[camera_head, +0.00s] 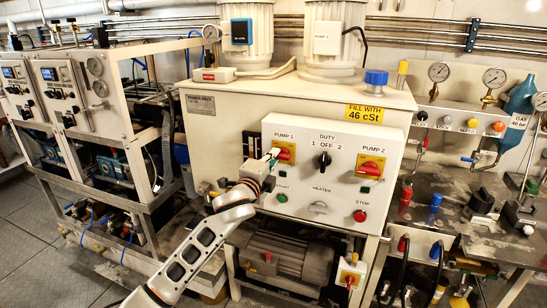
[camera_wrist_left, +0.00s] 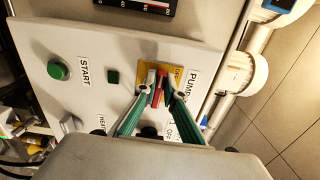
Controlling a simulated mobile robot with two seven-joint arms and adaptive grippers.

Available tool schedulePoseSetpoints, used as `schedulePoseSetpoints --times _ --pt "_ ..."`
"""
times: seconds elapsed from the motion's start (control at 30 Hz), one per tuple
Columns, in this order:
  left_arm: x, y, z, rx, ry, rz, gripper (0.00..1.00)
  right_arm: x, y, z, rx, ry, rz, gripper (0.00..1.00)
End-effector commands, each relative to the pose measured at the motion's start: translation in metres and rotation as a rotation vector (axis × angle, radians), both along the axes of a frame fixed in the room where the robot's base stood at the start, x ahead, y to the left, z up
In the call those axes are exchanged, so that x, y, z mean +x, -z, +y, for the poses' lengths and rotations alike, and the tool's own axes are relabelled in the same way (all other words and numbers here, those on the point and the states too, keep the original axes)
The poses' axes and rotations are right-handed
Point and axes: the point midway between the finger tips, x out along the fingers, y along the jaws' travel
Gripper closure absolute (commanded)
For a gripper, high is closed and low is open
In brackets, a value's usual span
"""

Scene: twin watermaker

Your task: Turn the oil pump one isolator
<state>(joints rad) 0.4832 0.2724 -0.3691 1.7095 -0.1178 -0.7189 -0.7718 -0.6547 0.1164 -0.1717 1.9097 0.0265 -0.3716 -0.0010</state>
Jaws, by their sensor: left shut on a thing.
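The pump 1 isolator (camera_head: 288,155) is a red handle on a yellow plate at the upper left of the white control panel (camera_head: 335,200). It also shows in the left wrist view (camera_wrist_left: 159,92), with the plate turned sideways there. My left gripper (camera_head: 273,157) reaches it from the lower left. In the left wrist view its green fingers (camera_wrist_left: 161,92) are shut on the red handle, one on each side. The fingers partly hide the handle and plate, so I cannot read its setting.
A matching pump 2 isolator (camera_head: 371,167) sits right of the black duty switch (camera_head: 324,160). The green start button (camera_head: 282,198) is below my gripper, and the red stop button (camera_head: 359,216) is lower right. A motor (camera_head: 288,259) sits under the tank.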

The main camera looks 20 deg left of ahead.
Motion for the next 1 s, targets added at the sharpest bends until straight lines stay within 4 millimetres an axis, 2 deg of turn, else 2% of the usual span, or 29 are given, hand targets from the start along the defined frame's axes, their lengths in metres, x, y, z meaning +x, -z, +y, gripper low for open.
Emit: schedulePoseSetpoints --times 0.67,0.7,0.73,1.0 --pt "0.0000 0.0013 0.0000 -0.061 0.000 0.002 1.00 0.0000 0.0002 -0.0017 -0.006 -0.006 -0.001 1.00" --pt "0.0000 0.0013 0.0000 -0.061 0.001 0.002 0.83 0.0000 0.0002 -0.0017 -0.006 -0.006 -0.001 1.00" --pt "-0.0001 0.0013 0.0000 -0.061 0.001 0.002 0.75 0.0000 0.0002 -0.0017 -0.006 -0.006 -0.001 1.00" --pt "-0.0001 0.0012 0.0000 -0.059 0.000 0.002 0.74 0.0001 0.0001 -0.0017 -0.005 -0.005 -0.001 1.00"
